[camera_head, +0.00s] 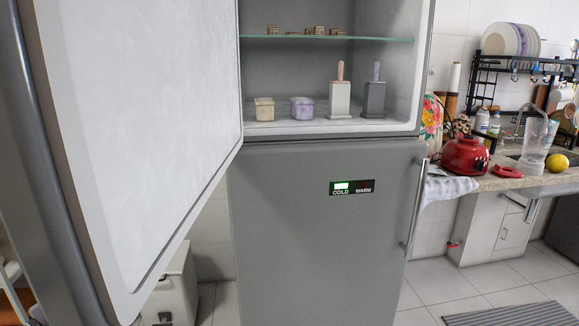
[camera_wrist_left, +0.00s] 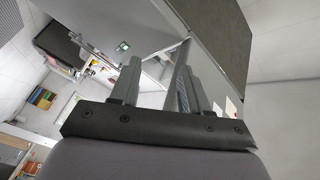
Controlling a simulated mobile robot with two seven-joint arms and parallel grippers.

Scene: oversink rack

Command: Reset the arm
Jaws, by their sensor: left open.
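My left gripper (camera_wrist_left: 158,62) shows in the left wrist view with its two fingers apart. A grey bar (camera_wrist_left: 181,78) runs close beside its right finger; I cannot tell whether they touch. No gripper shows in the head view, and my right gripper is in neither view. The grey fridge (camera_head: 318,235) stands in the middle of the head view. Its upper door (camera_head: 140,120) is swung wide open to the left, and its lower door is shut.
At right, a counter holds a red kettle-like pot (camera_head: 465,156), a clear jug (camera_head: 537,142) and a dish rack (camera_head: 510,65). Free floor shows at lower right.

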